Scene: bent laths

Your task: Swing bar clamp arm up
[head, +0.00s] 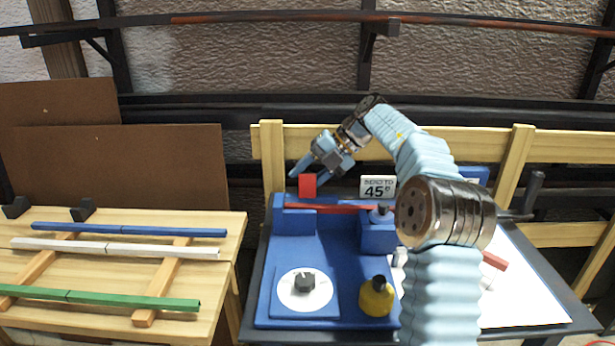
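The red bar of the clamp (340,209) lies about level across the back of the blue bench fixture (335,255), with its left end over a raised blue block. A red block (307,186) stands above the bar near its left end; I take it for the clamp arm's grip. My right gripper (318,172) is at this block, tilted down to the left, its fingers spread apart. One finger is at the block's upper left, the other to its right. I cannot tell whether they touch it. My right arm hides the fixture's right part. My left gripper is not in view.
A yellow knob (376,297) and a white dial (304,289) sit on the fixture. A "BEND TO 45°" sign (378,187) stands behind. A grey lever (532,194) rises at right. Blue, white and green laths (130,297) lie on the left table.

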